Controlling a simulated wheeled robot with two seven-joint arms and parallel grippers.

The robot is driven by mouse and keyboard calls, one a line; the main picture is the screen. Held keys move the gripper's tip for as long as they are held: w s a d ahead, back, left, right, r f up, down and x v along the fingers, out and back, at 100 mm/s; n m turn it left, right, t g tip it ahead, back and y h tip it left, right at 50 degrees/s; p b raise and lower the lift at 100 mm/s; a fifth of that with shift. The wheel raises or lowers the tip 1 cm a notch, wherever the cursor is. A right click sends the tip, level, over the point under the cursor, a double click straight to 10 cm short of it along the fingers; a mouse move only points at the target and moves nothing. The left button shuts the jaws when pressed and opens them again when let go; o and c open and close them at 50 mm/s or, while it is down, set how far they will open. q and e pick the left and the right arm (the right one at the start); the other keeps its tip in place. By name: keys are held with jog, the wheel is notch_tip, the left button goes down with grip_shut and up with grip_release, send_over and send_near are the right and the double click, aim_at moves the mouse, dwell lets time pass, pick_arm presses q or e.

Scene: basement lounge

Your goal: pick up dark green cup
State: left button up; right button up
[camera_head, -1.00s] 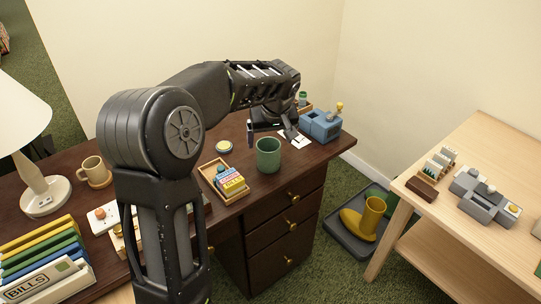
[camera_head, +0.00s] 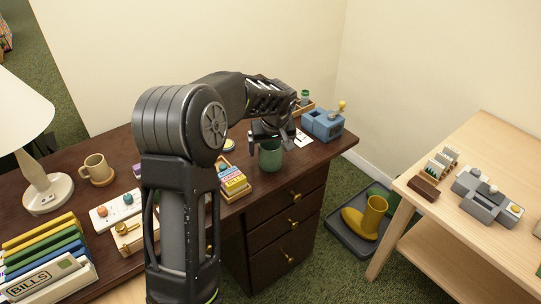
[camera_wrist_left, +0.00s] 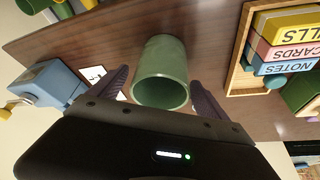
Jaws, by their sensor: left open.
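The dark green cup (camera_head: 270,157) stands upright on the dark wooden desk, near its front right part. It also shows in the left wrist view (camera_wrist_left: 161,75), with its round mouth towards the camera. My left gripper (camera_head: 270,143) is open at the cup. In the left wrist view the two fingers (camera_wrist_left: 160,88) reach along either side of the cup, with gaps visible between them and its wall. The gripper partly hides the cup's rim in the head view. My right gripper is not in view.
A wooden tray of small labelled boxes (camera_head: 232,181) stands left of the cup. A blue holder (camera_head: 322,125) and a white card (camera_head: 302,138) lie to the right. A lamp (camera_head: 45,190) and mug (camera_head: 97,168) are at far left.

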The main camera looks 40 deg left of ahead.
pick_arm(q)
jog(key=shift+w+a+f, duration=0.15)
jog(key=shift+f, duration=0.45)
jog(key=shift+c, duration=0.3)
jog(key=c, duration=1.6)
jog(key=shift+o, duration=0.2)
notch_tip(320, 180, up, 10)
